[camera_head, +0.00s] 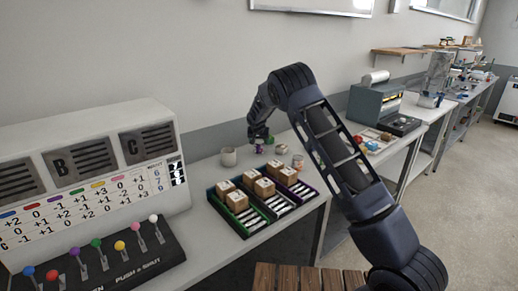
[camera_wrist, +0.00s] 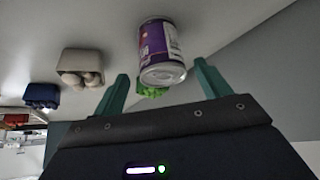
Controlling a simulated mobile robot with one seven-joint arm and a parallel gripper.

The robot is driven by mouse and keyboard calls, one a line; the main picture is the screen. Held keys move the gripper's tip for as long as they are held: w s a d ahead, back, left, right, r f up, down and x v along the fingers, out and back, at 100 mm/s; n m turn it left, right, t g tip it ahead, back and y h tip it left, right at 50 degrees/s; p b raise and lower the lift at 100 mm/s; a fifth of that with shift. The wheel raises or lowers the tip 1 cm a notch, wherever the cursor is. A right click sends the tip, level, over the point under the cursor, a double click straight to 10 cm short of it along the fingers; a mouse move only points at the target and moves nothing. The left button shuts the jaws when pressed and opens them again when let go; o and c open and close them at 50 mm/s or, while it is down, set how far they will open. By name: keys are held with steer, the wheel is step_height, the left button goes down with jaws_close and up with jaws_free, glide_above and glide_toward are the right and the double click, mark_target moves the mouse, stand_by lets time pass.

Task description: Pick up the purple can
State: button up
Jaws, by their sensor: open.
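The purple can (camera_wrist: 158,42) has a purple and white label and a bare metal end. In the wrist view it appears centred ahead of my gripper (camera_wrist: 161,70). My gripper's two green fingers are spread wide, one on each side of the can's near end, with visible gaps. In the head view my gripper (camera_head: 258,134) points down over the back of the counter, and a small purple patch of the can (camera_head: 259,149) shows just below it. The fingers hide part of the can there.
A bright green object (camera_wrist: 152,92) shows behind the can in the wrist view. A light cup (camera_head: 228,156) stands left of the gripper, with small cans (camera_head: 298,161) to the right. Coloured trays with cardboard boxes (camera_head: 237,201) sit in front. The wall is close behind.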

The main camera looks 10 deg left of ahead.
mark_target(259, 146)
steer(key=x, duration=0.4)
steer(key=shift+a+f, duration=0.2)
steer(key=shift+f, duration=0.3)
steer(key=shift+c, duration=0.5)
steer(key=c, duration=1.1)
